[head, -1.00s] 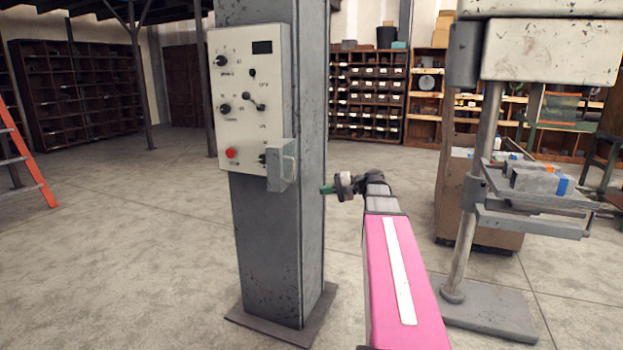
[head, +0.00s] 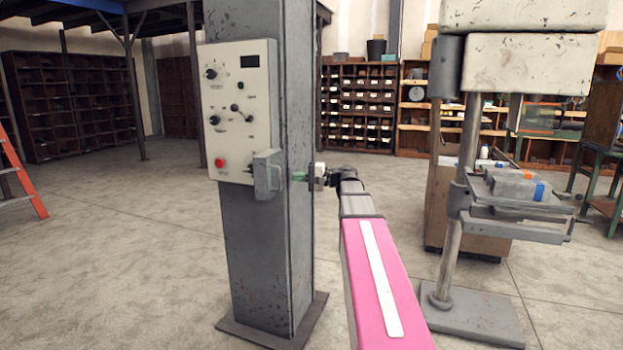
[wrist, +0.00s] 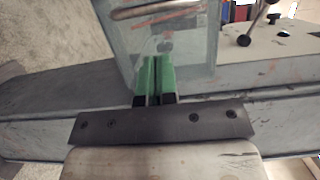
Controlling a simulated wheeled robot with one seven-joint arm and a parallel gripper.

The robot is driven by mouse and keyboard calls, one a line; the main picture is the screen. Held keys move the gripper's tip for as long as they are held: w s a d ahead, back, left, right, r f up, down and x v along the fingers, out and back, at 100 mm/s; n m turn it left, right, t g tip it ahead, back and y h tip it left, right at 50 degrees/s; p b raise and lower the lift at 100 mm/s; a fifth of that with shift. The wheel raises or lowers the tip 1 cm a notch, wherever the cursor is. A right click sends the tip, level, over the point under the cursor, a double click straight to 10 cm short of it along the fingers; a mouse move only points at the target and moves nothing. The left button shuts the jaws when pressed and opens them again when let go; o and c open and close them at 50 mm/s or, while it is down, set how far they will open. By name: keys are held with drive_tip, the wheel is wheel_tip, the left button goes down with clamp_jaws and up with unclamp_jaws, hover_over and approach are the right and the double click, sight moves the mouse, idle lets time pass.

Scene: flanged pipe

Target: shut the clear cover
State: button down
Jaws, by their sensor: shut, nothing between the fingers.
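The clear cover (head: 266,175) is a greyish see-through box with a bar handle, at the lower right corner of the control panel (head: 240,110). It juts out from the panel face; I cannot tell how far open it stands. In the wrist view the cover (wrist: 195,50) fills the top middle, with its handle across the top edge. My gripper (head: 297,176) has green fingers, shut and empty, just right of the cover in the head view. In the wrist view the fingertips (wrist: 155,62) overlap the cover's lower edge; I cannot tell whether they touch.
The panel is on a grey steel column (head: 262,255) with a base plate on the floor. A red button (head: 220,163) and several dark knobs are on the panel. A drill press (head: 468,200) stands to the right of my arm.

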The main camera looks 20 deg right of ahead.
drive_tip(key=a, duration=0.1)
drive_tip(key=s+a, duration=0.1)
drive_tip(key=a, duration=0.1)
drive_tip(key=shift+s+a, duration=0.25)
drive_tip(key=shift+s, duration=0.1)
